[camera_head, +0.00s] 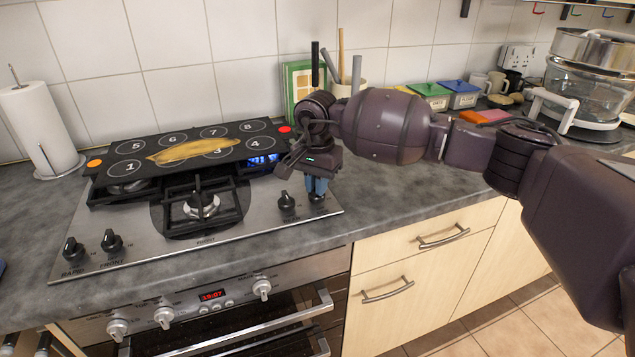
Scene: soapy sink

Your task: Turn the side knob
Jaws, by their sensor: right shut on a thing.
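The steel gas hob (262,222) has black knobs along its front edge, two at the left and two at the right. The far-right knob (317,198) is mostly hidden under my right gripper (317,187). The gripper points down from above, and its blue fingers are shut on that knob. Another black knob (286,201) stands just left of it, apart from the fingers. The left pair are the knob marked rapid (73,250) and the knob marked front (111,241). My left gripper is not in view.
A black numbered board (205,133) with a yellow cloth-like thing (194,150) lies over the back of the hob. A paper roll (40,128) stands at the left. A green-framed box (297,85) and a utensil pot stand behind my gripper. The right counter front is clear.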

